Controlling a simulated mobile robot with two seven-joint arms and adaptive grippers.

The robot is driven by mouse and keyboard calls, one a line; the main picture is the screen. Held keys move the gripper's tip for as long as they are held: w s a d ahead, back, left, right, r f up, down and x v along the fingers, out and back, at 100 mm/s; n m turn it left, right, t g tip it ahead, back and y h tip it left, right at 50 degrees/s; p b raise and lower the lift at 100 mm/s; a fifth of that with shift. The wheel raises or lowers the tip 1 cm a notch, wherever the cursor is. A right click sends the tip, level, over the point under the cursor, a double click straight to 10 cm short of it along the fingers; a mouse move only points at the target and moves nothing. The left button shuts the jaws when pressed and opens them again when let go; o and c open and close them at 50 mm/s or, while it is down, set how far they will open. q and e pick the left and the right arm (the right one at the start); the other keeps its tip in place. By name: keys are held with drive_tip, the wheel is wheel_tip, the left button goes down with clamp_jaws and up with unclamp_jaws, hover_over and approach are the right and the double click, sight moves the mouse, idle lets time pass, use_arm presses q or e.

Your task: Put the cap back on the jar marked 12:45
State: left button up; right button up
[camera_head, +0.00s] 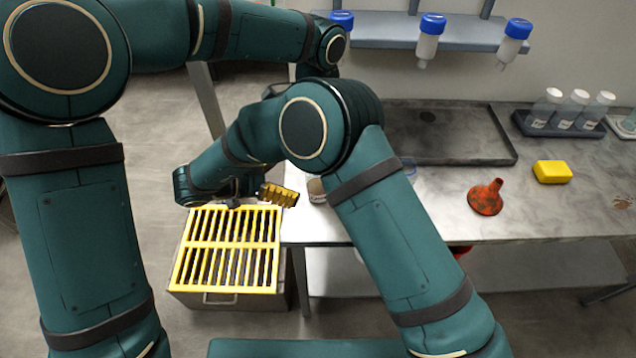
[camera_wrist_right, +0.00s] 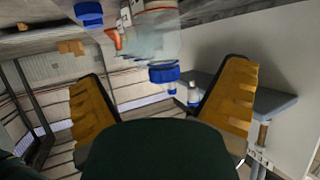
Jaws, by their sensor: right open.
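In the head view, a small jar (camera_head: 316,190) with a pale label stands near the bench's left end, partly behind my right arm. The time 12:45 cannot be read on it. My left gripper is out of view.
A yellow slatted crate (camera_head: 225,245) stands below the bench's left end. On the bench are a dark tray (camera_head: 445,158), an orange funnel (camera_head: 486,198), a yellow block (camera_head: 552,172) and a rack (camera_head: 557,131) of labelled bottles. Blue-topped bottles (camera_head: 428,40) hang from a shelf.

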drive_tip(key=x, duration=0.8)
drive_tip(key=shift+d+f, duration=0.2)
drive_tip(key=shift+d, duration=0.05)
